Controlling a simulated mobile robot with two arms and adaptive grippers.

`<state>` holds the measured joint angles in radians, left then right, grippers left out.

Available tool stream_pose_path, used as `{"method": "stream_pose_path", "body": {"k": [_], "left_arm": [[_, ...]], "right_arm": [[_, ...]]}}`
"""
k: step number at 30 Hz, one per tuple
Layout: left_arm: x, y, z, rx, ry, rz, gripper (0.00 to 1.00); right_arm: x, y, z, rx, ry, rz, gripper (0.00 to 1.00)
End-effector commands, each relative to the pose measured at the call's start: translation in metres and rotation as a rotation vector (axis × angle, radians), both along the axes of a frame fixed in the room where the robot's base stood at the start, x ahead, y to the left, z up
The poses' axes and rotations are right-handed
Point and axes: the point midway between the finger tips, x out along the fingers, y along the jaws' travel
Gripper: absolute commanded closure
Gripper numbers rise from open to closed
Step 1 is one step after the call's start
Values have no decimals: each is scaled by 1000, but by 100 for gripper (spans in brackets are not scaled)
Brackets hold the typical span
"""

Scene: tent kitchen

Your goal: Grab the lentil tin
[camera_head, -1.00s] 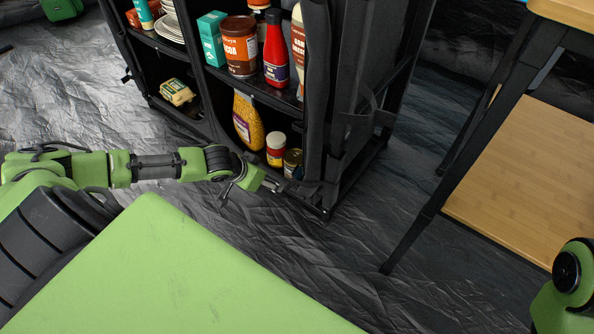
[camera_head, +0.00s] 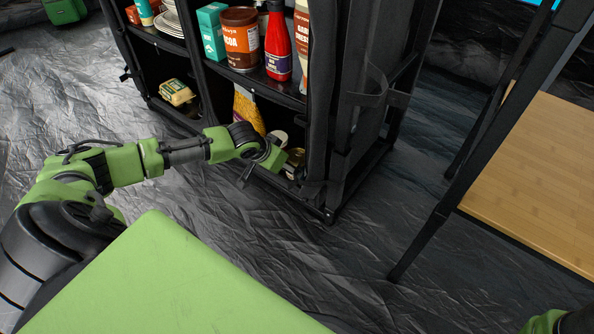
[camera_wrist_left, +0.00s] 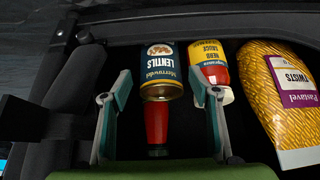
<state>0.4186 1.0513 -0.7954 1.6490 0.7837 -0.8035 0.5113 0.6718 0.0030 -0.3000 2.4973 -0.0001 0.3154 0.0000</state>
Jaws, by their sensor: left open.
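The lentil tin (camera_wrist_left: 162,72) has a dark blue label reading "LENTILS" and a gold-coloured end. It stands in the lower compartment of the black shelf unit (camera_head: 345,130), near its right post. In the head view the tin (camera_head: 296,157) is mostly hidden behind my left gripper (camera_head: 288,168). In the wrist view my left gripper (camera_wrist_left: 161,88) is open, with one finger on each side of the tin. I see no clear contact, and how deep the tin sits between the fingers is hard to tell. My right gripper is not in view.
Above, the shelf holds a cocoa tub (camera_head: 241,38) and a red bottle (camera_head: 278,42). A wooden-shelved table (camera_head: 530,180) stands right.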

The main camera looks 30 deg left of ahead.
Motion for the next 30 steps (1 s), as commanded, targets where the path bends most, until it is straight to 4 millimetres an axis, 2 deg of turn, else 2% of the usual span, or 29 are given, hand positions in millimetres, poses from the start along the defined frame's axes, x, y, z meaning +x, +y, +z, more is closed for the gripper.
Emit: {"method": "stream_pose_path", "body": {"k": [2, 7, 12, 21, 22, 28, 30], "left_arm": [[15, -2, -4, -2, -5, 0, 44], [44, -5, -4, -2, -5, -1, 44], [44, -4, -11, 0, -1, -1, 44], [45, -4, -10, 1, 0, -1, 44], [45, -4, -10, 1, 0, -1, 47], [45, -4, -10, 1, 0, -1, 99], [46, -4, -8, 0, -5, -1, 100]], "right_arm": [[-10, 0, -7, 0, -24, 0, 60], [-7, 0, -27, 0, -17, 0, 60], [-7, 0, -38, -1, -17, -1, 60], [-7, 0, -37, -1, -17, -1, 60], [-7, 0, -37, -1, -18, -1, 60], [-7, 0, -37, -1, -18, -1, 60], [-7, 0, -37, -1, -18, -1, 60]]}}
